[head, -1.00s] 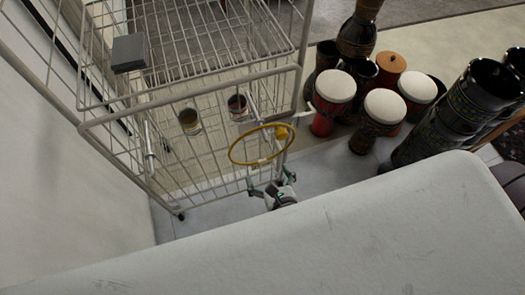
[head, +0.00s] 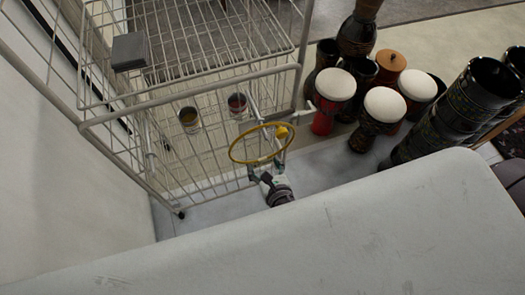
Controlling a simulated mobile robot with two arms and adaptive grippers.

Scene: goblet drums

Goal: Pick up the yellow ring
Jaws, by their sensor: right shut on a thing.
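The yellow ring (head: 230,150) is a thin hoop with a small yellow block (head: 281,132) on its right side. It appears tilted, in front of the white wire rack in the head view. My right gripper (head: 268,163) is at the lower right part of the ring and is shut on it. The exact contact of the fingers on the hoop is too small to see clearly.
The white wire rack (head: 190,88) stands close behind the ring. Two cans (head: 189,119) (head: 237,104) and a grey box (head: 129,51) are on it. Several drums (head: 383,104) stand to the right. A white wall (head: 55,190) is at left.

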